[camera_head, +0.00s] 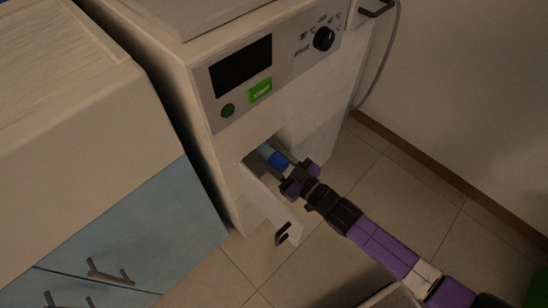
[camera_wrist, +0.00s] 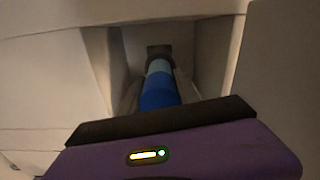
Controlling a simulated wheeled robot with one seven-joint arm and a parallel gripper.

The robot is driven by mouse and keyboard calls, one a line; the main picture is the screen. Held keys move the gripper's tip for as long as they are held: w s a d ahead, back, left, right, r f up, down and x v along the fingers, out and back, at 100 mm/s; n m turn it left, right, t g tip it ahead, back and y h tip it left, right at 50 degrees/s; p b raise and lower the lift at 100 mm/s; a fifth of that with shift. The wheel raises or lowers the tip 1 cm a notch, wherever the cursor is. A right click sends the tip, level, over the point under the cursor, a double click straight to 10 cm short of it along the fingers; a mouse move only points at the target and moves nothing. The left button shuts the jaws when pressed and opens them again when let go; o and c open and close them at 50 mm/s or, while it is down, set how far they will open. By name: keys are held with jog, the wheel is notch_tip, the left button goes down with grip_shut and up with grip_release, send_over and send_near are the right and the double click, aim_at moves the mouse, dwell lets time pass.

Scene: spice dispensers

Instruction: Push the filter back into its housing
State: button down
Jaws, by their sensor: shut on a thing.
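The filter, a cylinder with a blue near part and a pale blue far part, shows in the head view (camera_head: 277,159) and the wrist view (camera_wrist: 160,92). It lies in the opening low on the white machine's front, its pale end toward the dark housing recess (camera_wrist: 158,51) at the back. Whether it is fully seated is not clear. My gripper (camera_head: 287,169) is at the mouth of the opening, shut on the filter's near blue end. In the wrist view, my gripper's dark edge and purple body hide that near end.
The machine's panel (camera_head: 262,80) with screen and knob is above. A blue-fronted cabinet (camera_head: 130,240) stands left. Tiled floor (camera_head: 400,190) is clear at right.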

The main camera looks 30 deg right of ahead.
aim_at(263, 148)
jog(key=shift+b+x, duration=1)
jog(key=shift+x, duration=1.05)
jog(key=c, duration=0.8)
grip_release()
jog(key=shift+d+r, duration=0.1)
jog(key=shift+d, duration=0.1)
